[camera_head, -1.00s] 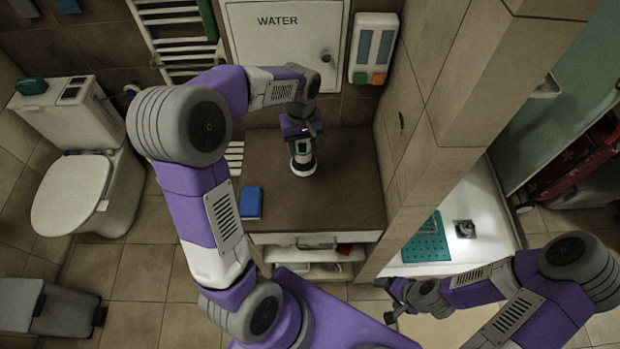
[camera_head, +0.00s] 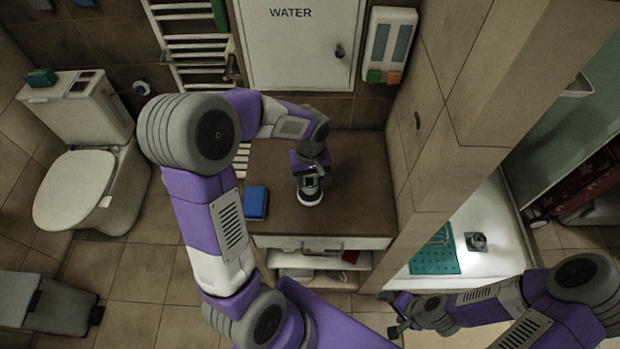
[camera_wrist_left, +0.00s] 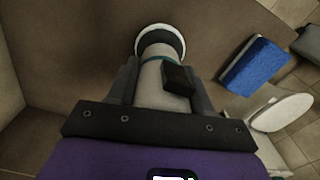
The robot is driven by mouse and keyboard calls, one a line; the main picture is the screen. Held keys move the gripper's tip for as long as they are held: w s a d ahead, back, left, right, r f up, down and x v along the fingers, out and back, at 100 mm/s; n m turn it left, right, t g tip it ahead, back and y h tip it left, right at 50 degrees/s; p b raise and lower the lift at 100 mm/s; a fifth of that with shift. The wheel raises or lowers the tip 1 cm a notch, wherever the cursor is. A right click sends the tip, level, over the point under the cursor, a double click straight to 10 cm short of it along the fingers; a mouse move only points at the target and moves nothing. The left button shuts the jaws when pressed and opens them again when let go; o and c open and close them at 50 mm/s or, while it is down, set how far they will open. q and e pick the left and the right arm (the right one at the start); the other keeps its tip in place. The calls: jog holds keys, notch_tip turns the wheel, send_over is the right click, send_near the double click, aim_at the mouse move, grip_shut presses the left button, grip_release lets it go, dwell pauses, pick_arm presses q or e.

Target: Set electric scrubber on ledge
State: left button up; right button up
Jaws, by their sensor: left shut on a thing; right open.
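The electric scrubber (camera_head: 311,196) is in my left gripper (camera_head: 309,178), over the brown top of the ledge (camera_head: 350,200). In the left wrist view the scrubber (camera_wrist_left: 160,75) has a pale body, a teal ring, a dark block on its side and a round white-rimmed head pointing away from the jaws. My left gripper (camera_wrist_left: 160,98) is shut around its body. Whether the head touches the ledge top, I cannot tell. My right gripper (camera_head: 393,315) is open and empty at the lower right, away from the ledge.
A blue box-like item (camera_head: 256,202) lies at the ledge's left edge. A tiled pillar (camera_head: 425,130) borders the ledge on the right, with a white basin (camera_head: 490,225) holding a teal mat (camera_head: 436,254) beyond it. A toilet (camera_head: 85,185) stands at left. The ledge's right half is clear.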

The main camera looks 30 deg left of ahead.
pick_arm(q)
jog(key=shift+f, duration=0.15)
jog(key=o, duration=0.7)
jog(key=shift+f, duration=0.1)
jog(key=o, duration=0.4)
jog(key=shift+o, duration=0.2)
jog(key=shift+r, duration=0.2)
notch_tip(320, 180, up, 12)
jog(key=shift+r+p, duration=0.1)
jog(key=shift+p, duration=1.15)
